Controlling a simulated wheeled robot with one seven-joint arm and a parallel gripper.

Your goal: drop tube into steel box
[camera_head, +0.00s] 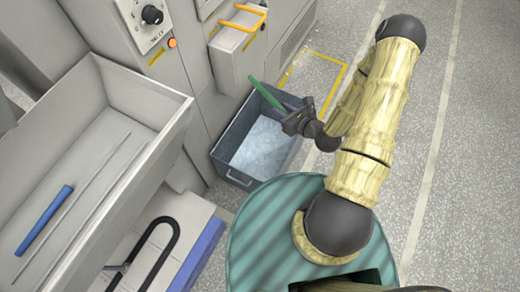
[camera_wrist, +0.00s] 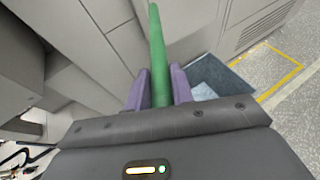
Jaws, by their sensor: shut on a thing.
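My gripper (camera_head: 291,112) is shut on a green tube (camera_head: 265,94) and holds it above the far part of the steel box. In the wrist view the green tube (camera_wrist: 158,50) stands out between the two purple fingers (camera_wrist: 159,87), pointing away from the camera. The steel box (camera_head: 228,172) is an open grey-blue bin on the floor beside the machine, with a handle on its near side. Its pale, bluish inside shows in the head view. Part of the box (camera_wrist: 215,75) also shows in the wrist view, to the right of the fingers.
A grey tray (camera_head: 128,192) at the left holds a blue tube (camera_head: 44,220) and thin rods. A machine cabinet (camera_head: 195,85) with an orange handle (camera_head: 240,18) stands behind the box. Yellow floor lines (camera_head: 335,85) mark the speckled floor, which is clear at the right.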

